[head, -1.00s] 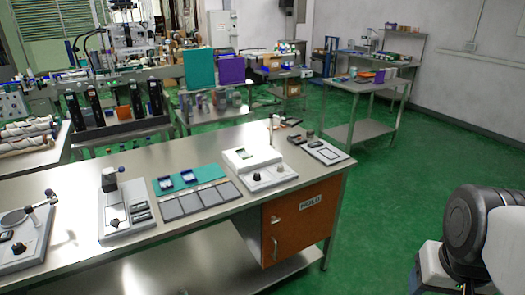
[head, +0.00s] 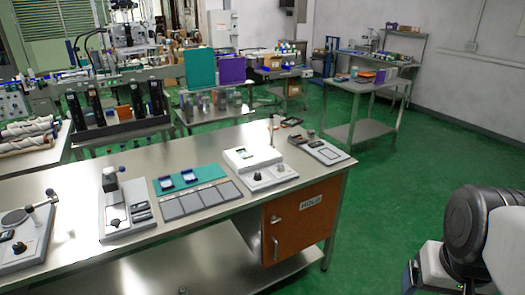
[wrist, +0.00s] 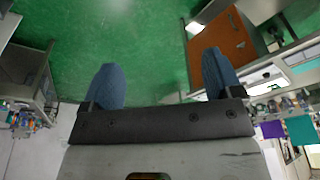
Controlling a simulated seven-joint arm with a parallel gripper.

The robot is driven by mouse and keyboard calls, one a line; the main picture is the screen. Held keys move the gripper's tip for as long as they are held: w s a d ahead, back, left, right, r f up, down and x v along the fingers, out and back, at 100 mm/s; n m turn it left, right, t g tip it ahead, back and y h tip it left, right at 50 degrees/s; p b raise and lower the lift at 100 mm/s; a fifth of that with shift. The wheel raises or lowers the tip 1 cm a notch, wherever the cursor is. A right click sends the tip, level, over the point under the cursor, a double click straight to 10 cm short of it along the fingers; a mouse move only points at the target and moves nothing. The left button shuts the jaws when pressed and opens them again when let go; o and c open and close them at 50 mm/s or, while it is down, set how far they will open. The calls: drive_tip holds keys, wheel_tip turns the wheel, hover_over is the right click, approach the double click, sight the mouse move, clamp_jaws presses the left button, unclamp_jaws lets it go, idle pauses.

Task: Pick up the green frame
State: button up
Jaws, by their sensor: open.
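I cannot single out a green frame with certainty. In the head view, a small greenish frame-like piece (head: 243,154) shows in the window of a white device on the steel table. Two small blue-edged frames (head: 166,183) (head: 190,176) lie on a teal mat (head: 209,171) to its left. My gripper (wrist: 162,78) shows in the wrist view with its two blue fingers wide apart and nothing between them. It is away from the table, over green floor.
The steel table (head: 75,178) also bears grey panels (head: 200,199), a device with a knob (head: 122,208) and a stand at the left. An orange cabinet door (head: 302,220) is under its right end. Green floor (head: 385,165) to the right is open.

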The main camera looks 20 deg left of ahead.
drive_tip(key=w+a+r+n, duration=0.1)
drive_tip(key=w+a+r, duration=0.25)
drive_tip(key=w, duration=0.65)
drive_tip(key=w+a+r+n, duration=0.1)
drive_tip(key=w+a+r, duration=0.25)
drive_tip(key=w, duration=0.65)
drive_tip(key=w+a+r+n+g, duration=0.1)
drive_tip(key=w+a, duration=0.5)
drive_tip(key=w, duration=0.4)
drive_tip(key=w+a+n, duration=0.2)
drive_tip(key=w+a, duration=0.3)
drive_tip(key=w, duration=0.5)
drive_tip(key=w+a+f+n+g, duration=0.1)
drive_tip(key=w+a+f, duration=0.3)
drive_tip(key=w+a, duration=0.45)
drive_tip(key=w+a+f+n, duration=0.1)
drive_tip(key=w+a+f, duration=0.2)
drive_tip(key=w+a, duration=0.55)
drive_tip(key=shift+w+a+f+n+g, duration=0.1)
drive_tip(key=shift+w+a+f+n, duration=0.25)
drive_tip(key=shift+w+a+f, duration=1.75)
drive_tip(key=shift+w+a+f+n+g, duration=0.1)
drive_tip(key=shift+w+a+f+n, duration=0.5)
drive_tip(key=shift+a+f, duration=2.8)
drive_tip(key=shift+w+a+f+n+g, duration=0.15)
drive_tip(key=shift+w+a+f, duration=1.4)
drive_tip(key=shift+a, duration=2.5)
drive_tip(key=shift+w, duration=0.1)
drive_tip(key=shift+f, duration=1.2)
